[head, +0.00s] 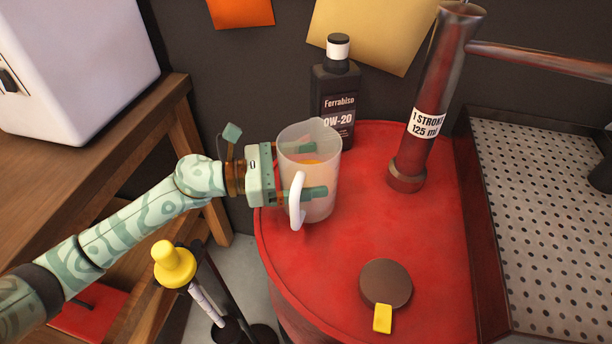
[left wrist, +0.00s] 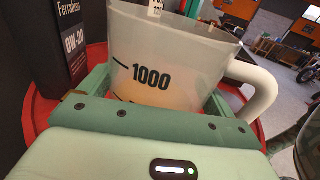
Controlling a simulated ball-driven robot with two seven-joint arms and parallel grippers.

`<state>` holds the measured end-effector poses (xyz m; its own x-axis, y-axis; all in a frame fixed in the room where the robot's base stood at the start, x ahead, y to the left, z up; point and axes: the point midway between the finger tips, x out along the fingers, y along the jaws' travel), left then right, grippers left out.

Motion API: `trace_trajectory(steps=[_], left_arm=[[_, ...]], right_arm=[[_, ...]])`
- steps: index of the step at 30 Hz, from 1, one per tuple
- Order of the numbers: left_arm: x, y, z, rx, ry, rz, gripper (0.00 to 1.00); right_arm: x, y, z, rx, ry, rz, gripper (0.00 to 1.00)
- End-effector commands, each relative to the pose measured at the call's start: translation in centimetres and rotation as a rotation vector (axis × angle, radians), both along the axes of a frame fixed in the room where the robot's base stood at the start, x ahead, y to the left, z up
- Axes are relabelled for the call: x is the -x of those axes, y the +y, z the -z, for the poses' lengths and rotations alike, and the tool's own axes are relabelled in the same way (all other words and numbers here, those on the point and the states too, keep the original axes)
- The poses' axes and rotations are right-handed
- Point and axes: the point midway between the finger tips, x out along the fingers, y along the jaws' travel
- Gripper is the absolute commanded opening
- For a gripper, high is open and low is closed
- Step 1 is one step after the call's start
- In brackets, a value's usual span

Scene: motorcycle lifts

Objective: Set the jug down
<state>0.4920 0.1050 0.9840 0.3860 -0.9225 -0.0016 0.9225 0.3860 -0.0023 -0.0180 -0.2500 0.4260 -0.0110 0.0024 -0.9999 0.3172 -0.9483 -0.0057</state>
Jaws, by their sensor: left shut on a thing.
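The jug (head: 322,190) is translucent with a white handle and some amber liquid inside. It is upright over the left part of the red drum top (head: 390,240). My left gripper (head: 312,170) is shut on the jug, with its green fingers on either side of the body. In the left wrist view the jug (left wrist: 165,55) shows a 1000 mark, with its handle to the right. I cannot tell whether its base touches the drum top. My right gripper is not in view.
A black oil bottle (head: 335,95) stands behind the jug. A metal pump cylinder (head: 430,100) rises from the drum to the right. A dark round cap (head: 386,282) with a yellow tag lies near the front. A perforated tray (head: 550,190) is at right. The drum's middle is clear.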

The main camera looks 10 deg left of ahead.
Motion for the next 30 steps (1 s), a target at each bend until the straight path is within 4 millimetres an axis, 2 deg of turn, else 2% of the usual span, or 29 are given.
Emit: trace_trajectory(steps=[1,3,14,15,16,25,30], left_arm=[[0.0,0.0,0.9,0.003,0.002,0.000,0.42],[0.0,0.0,1.4,0.004,-0.001,0.000,0.42],[0.0,0.0,1.7,0.002,-0.002,0.000,0.42],[0.0,0.0,1.9,0.001,0.000,0.000,0.93],[0.0,0.0,1.8,0.001,-0.001,0.000,1.00],[0.1,0.0,1.2,0.000,-0.002,-0.001,1.00],[1.2,2.8,1.7,-0.003,0.002,-0.003,1.00]], right_arm=[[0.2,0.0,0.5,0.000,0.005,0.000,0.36],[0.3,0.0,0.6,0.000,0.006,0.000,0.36],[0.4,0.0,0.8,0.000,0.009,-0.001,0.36],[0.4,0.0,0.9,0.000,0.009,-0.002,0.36],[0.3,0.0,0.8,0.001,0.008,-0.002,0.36],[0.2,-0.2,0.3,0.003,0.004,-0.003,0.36],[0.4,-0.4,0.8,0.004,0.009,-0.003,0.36]])
